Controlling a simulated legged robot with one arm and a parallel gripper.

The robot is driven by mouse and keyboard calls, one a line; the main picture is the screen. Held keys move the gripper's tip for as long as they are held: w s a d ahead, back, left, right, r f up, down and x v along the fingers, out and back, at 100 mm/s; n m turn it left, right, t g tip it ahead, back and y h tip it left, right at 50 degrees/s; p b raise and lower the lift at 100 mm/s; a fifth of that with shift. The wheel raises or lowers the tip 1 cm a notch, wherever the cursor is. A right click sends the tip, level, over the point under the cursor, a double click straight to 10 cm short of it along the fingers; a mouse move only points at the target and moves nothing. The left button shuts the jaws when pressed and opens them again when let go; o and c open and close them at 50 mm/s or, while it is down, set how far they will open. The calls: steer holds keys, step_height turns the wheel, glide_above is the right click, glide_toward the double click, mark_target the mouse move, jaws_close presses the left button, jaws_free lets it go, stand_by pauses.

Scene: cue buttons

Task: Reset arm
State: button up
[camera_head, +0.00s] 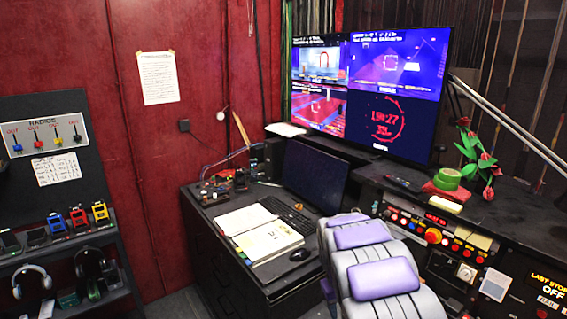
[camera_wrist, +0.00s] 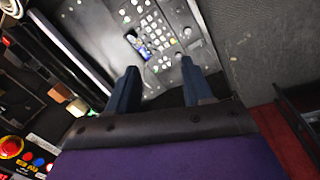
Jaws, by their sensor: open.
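In the wrist view my gripper (camera_wrist: 159,82) is open, with two dark blue fingers spread apart and nothing between them. Beyond the fingers is a grey keypad panel (camera_wrist: 150,28) with several pale buttons and a small lit screen. I cannot make out the gripper's fingers in the head view. In the head view a control console (camera_head: 440,248) at the right carries a large red button (camera_head: 433,236) and several smaller lit buttons. A red round button (camera_wrist: 10,148) also shows at the lower left of the wrist view.
A black desk (camera_head: 215,210) holds open papers (camera_head: 265,240), a mouse (camera_head: 300,254) and a dark laptop screen (camera_head: 314,175). A large lit display (camera_head: 375,90) stands behind. Green tape (camera_head: 447,179) and red flowers (camera_head: 478,160) sit on the console top. A radio shelf (camera_head: 70,240) is at left.

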steer(key=s+r+m, duration=0.1)
steer(key=s+r, duration=0.2)
steer(key=s, duration=0.3)
steer(key=s+r+b, duration=0.1)
steer(key=s+r, duration=0.2)
steer(key=s, duration=0.4)
steer(key=s+r+m, duration=0.1)
steer(key=s+r, duration=0.3)
steer(key=s, duration=0.2)
steer(key=s+a+g+y+b, duration=0.1)
steer(key=s+a+g, duration=0.1)
steer(key=s, duration=2)
steer(key=shift+s+a+f+m+y, duration=0.2)
steer(key=shift+s+f+m+y, duration=0.05)
steer(key=shift+s+m+y, duration=0.15)
steer(key=shift+w, duration=0.1)
